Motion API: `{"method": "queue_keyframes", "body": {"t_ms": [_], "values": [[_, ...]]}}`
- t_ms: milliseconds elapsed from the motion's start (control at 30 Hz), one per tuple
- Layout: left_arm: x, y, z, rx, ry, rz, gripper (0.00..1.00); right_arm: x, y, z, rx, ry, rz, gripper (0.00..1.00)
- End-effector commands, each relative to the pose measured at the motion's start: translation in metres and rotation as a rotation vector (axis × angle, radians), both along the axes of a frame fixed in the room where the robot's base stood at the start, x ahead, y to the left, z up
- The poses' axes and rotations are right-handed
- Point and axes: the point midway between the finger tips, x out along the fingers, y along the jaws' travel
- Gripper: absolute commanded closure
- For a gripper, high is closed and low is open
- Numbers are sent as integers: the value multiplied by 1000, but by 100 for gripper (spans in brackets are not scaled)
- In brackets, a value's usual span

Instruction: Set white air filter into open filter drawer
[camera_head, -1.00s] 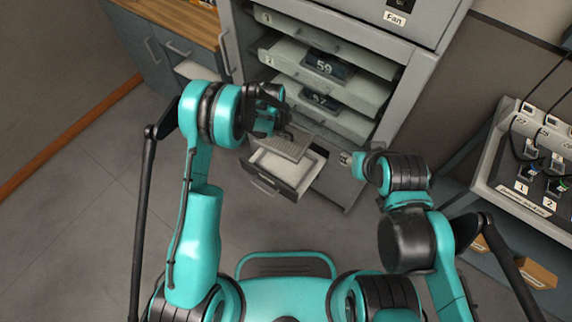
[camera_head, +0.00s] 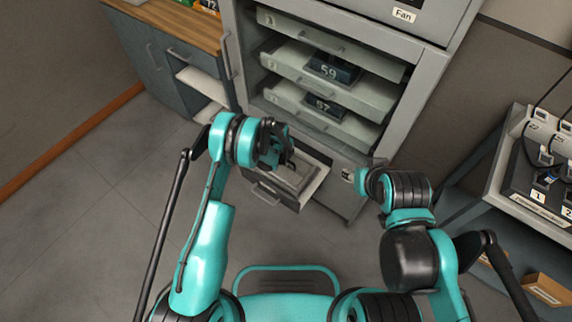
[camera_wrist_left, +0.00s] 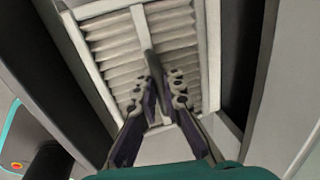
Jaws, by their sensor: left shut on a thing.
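The white air filter (camera_wrist_left: 118,68) fills the middle of the left wrist view, with its pale frame, pleats and a central bar. My left gripper (camera_wrist_left: 163,88) is shut on that bar. In the head view my left gripper (camera_head: 285,160) is over the open filter drawer (camera_head: 275,193), low on the cabinet. The filter (camera_head: 297,177) shows there partly behind the gripper, at or just above the drawer opening. I cannot tell whether it touches the drawer floor. My right gripper (camera_head: 348,174) is right of the drawer; its jaw state is unclear.
The grey cabinet (camera_head: 412,95) rises behind the drawer, with several shelves above it holding items such as the dark unit marked 59 (camera_head: 332,70). A bench with devices (camera_head: 535,190) stands at right. A wooden-topped counter (camera_head: 170,22) is at left.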

Motion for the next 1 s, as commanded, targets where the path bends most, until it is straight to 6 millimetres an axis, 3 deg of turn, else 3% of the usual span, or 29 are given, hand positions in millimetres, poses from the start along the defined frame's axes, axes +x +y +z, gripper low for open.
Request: {"method": "queue_keyframes", "body": {"t_ms": [33,133,500,533,600,1000], "values": [[0,0,-13,0,0,0,100,0,0,-7,0,0,0,60],[0,0,-26,0,0,0,100,0,0,-11,0,0,0,60],[0,0,-29,0,0,0,100,0,0,-10,0,0,0,60],[0,0,-28,0,0,0,85,0,0,-10,0,0,0,60],[0,0,-28,0,0,0,71,0,0,-10,0,0,0,60],[0,0,-24,0,0,0,71,0,0,-9,0,0,0,60]]}}
